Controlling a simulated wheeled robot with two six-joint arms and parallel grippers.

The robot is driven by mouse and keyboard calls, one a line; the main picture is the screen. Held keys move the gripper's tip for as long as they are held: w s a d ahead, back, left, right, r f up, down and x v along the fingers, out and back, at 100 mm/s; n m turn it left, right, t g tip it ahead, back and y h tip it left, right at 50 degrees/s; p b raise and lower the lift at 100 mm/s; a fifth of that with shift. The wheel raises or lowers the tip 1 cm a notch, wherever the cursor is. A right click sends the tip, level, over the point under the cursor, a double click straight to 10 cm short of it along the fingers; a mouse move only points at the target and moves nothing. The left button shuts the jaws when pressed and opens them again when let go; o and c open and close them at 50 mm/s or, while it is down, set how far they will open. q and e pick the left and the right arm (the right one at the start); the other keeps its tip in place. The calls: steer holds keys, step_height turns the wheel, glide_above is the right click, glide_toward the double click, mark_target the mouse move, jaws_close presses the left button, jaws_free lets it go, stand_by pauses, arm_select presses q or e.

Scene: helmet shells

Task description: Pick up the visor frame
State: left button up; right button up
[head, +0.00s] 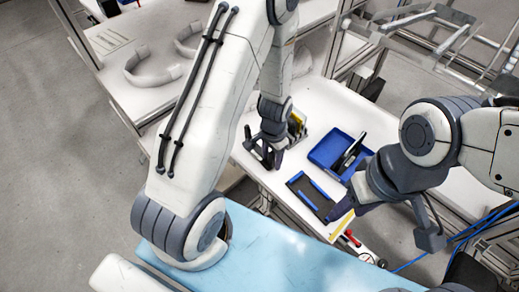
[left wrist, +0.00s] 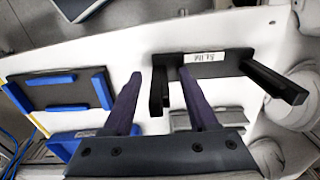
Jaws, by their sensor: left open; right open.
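A black U-shaped frame with a white "SLIM" label, which I take as the visor frame (left wrist: 222,68), lies on the white table in the left wrist view. Its two arms point toward the camera. My left gripper (left wrist: 162,85) is open, its two purple fingers spread. The right finger overlaps the frame's left end in the picture; I cannot tell whether they touch. In the head view my left gripper (head: 264,152) is low over the table, and dark parts there are hard to separate. My right gripper (head: 343,207) is at the front of the table, its fingers partly hidden.
A dark tray with blue edges (head: 298,186) lies right of my left gripper; it also shows in the left wrist view (left wrist: 60,95). A blue bin (head: 322,152) holds a black part. Pale curved shells (head: 150,72) lie on the back table. A metal rack stands behind right.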

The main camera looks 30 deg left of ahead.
arm_select(q)
jaws_close()
stand_by(0.3)
